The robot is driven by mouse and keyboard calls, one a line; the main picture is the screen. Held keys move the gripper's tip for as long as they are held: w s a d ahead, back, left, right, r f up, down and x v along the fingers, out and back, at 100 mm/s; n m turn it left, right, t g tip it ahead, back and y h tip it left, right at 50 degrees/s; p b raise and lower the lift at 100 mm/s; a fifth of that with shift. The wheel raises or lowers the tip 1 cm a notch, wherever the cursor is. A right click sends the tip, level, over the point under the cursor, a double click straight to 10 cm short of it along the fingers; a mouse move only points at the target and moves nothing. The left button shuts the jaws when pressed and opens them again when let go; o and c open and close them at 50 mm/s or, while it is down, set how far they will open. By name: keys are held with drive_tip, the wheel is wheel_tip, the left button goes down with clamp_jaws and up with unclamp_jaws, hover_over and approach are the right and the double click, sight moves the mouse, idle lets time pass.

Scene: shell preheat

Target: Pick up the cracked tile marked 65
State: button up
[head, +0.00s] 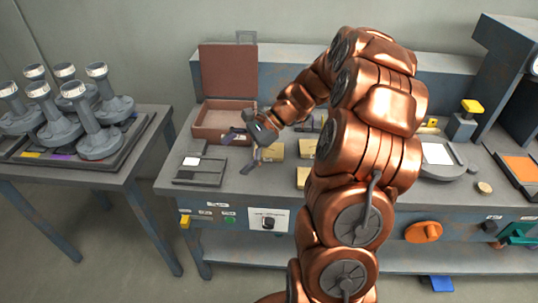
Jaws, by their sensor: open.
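My gripper (243,151) is open above the workbench, its fingers pointing down and to the left. It is between an open reddish-brown box (208,128) and several small tan blocks. One tan block (273,153) is just right of the fingers, and another (303,178) lies nearer the front edge. No marking 65 or crack is readable in this view, so I cannot tell which thing is the tile. My copper arm hides part of the bench middle.
A grey tray (200,180) with a white square lies front left on the bench. A side table (140,165) on the left holds several grey pedestal-like pieces. A round grey plate (440,172), a yellow-topped post (462,127) and an orange panel (522,168) are at right.

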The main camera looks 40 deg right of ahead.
sight(269, 151)
drive_tip(key=w+d+f+m+t, duration=0.1)
drive_tip(key=d, duration=0.2)
drive_tip(key=w+d+f+m+t, duration=0.1)
drive_tip(key=d+f+m, duration=0.1)
drive_tip(key=d, duration=0.2)
drive_tip(key=w+d+f+m+t+b, duration=0.1)
drive_tip(key=d, duration=0.2)
drive_tip(key=shift+w+d+f+m+y, duration=0.15)
drive_tip(key=shift+d+f+m+y, duration=0.05)
drive_tip(key=shift+f+m+y, duration=0.2)
drive_tip(key=d+f+m+t, duration=0.1)
drive_tip(key=d, duration=0.2)
drive_tip(key=d+f+m+t, duration=0.1)
drive_tip(key=d, duration=0.2)
drive_tip(key=d+f+m+t+b, duration=0.1)
drive_tip(key=d+f+m, duration=0.1)
drive_tip(key=d, duration=0.1)
drive_tip(key=shift+w+d+f+h, duration=0.1)
drive_tip(key=shift+w+d+h, duration=0.1)
drive_tip(key=shift+d+h, duration=0.15)
drive_tip(key=x, duration=0.2)
drive_tip(key=p+x, duration=0.1)
drive_tip(key=x, duration=0.3)
drive_tip(key=shift+w+a, duration=0.25)
drive_tip(key=shift+w, duration=0.2)
drive_tip(key=shift+w+a, duration=0.25)
drive_tip(key=shift+w, duration=0.05)
drive_tip(key=c, duration=1.3)
